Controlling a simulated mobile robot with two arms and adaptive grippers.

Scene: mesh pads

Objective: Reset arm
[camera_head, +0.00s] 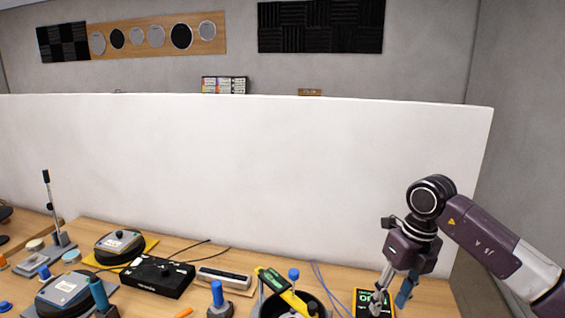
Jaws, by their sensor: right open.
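My right arm comes in from the right edge, dark purple and white. My right gripper (391,297) points down over the right part of the wooden table (437,297). Its fingers are apart, with nothing seen between them. A small black device with green lettering and a yellow edge (361,296) is partly hidden behind the gripper. I cannot tell whether they touch. My left gripper is not in view.
A white partition (250,170) stands behind the table. Left of the gripper are a black round container (267,307) with a yellow-green tool (288,295) over it, a blue-topped knob (217,294), a black box (157,277) and round black devices with grey tops (118,243).

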